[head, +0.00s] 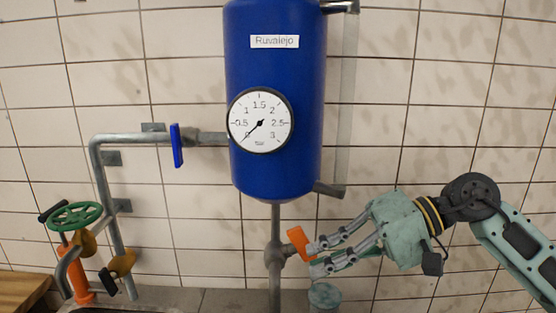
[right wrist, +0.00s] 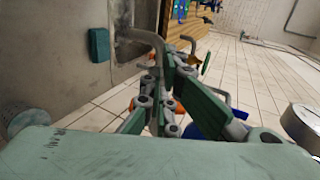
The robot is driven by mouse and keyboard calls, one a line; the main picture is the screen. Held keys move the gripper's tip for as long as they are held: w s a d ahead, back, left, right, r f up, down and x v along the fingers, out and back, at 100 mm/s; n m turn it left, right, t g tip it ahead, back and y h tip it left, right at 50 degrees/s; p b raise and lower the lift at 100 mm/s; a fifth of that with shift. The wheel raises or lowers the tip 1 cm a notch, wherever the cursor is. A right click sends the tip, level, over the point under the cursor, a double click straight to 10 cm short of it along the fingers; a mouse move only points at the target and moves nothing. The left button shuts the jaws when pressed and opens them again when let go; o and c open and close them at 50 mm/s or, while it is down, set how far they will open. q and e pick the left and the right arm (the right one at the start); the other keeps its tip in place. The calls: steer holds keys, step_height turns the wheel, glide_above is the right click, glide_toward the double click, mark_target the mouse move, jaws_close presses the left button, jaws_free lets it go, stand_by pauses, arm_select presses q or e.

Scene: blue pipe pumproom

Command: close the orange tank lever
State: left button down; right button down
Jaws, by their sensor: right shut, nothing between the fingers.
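The orange tank lever (head: 299,243) is on the valve (head: 275,256) in the vertical pipe below the blue tank (head: 275,165). It stands tilted at the right of the pipe, its top leaning left. My right gripper (head: 314,259) comes in from the right and is shut and empty, its fingertips at the lever's right edge. I cannot tell whether they touch it. In the right wrist view my right gripper (right wrist: 158,100) hides most of what lies beyond, with bits of orange showing behind its fingers. My left gripper is not in view.
A round gauge (head: 260,121) is on the tank. A blue lever (head: 177,146) is on the left pipe. A green handwheel (head: 74,216) and an orange pipe (head: 77,274) stand at the lower left. A pale green round fitting (head: 324,295) lies just below my right gripper.

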steer(key=shift+w+b, duration=0.4)
steer(key=shift+w, duration=0.15)
stand_by(0.8)
steer(key=shift+a+r+b, duration=0.1)
steer(key=shift+r+b, duration=0.1)
steer(key=shift+b, duration=3.1)
steer(key=b+v, duration=0.1)
steer(key=v, duration=0.5)
steer(key=shift+s, duration=0.4)
